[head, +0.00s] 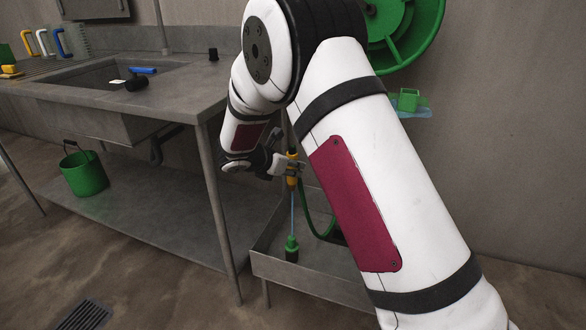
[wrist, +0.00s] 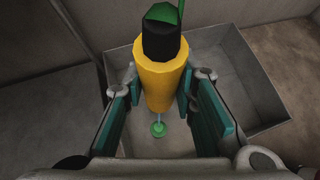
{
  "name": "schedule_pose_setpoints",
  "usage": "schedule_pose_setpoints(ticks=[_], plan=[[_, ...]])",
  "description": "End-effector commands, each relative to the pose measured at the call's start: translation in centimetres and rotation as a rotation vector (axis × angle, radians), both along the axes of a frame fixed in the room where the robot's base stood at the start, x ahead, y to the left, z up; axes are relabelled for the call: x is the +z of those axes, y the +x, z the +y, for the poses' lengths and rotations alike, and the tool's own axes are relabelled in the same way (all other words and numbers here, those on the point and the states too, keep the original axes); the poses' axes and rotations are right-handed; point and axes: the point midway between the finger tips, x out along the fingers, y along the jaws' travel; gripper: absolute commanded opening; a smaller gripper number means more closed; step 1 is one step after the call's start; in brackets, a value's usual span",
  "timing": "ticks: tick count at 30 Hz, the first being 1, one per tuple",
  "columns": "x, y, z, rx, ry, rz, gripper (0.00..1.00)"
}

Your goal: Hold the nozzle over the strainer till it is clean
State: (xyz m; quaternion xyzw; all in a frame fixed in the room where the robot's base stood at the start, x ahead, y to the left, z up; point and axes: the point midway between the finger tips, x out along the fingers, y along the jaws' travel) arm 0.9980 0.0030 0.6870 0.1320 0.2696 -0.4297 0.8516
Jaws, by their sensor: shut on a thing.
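My gripper (head: 288,168) is shut on the yellow nozzle (head: 292,181), which hangs upright above a low metal basin (head: 285,272). In the wrist view the yellow nozzle (wrist: 160,82) sits between the teal finger pads, with its black end and green hose towards the top. A thin blue stream (head: 292,212) runs from the nozzle down to a small green piece with a dark base (head: 291,246), which I take to be the strainer. In the wrist view the green piece (wrist: 158,129) lies below the nozzle. Any dirt on it is too small to tell.
A green hose (head: 309,218) loops beside the nozzle, and a green reel (head: 407,30) is on the wall. A steel sink bench (head: 190,95) stands left, its leg close to the basin. A green bucket (head: 84,175) is on its lower shelf. A floor drain (head: 84,315) lies front left.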

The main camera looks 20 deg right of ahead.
Motion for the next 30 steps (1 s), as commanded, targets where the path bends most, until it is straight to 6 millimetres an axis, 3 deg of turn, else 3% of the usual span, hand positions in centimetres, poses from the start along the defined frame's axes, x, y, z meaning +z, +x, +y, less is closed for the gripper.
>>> schedule_pose_setpoints(ticks=[8, 21, 30], plan=[[-1.1, 0.1, 0.0, 0.001, -0.001, 0.000, 0.00], [-5.3, 0.0, 0.0, 0.000, 0.000, 0.000, 0.00], [-6.1, 0.0, 0.0, 0.000, -0.001, -0.001, 0.00]])
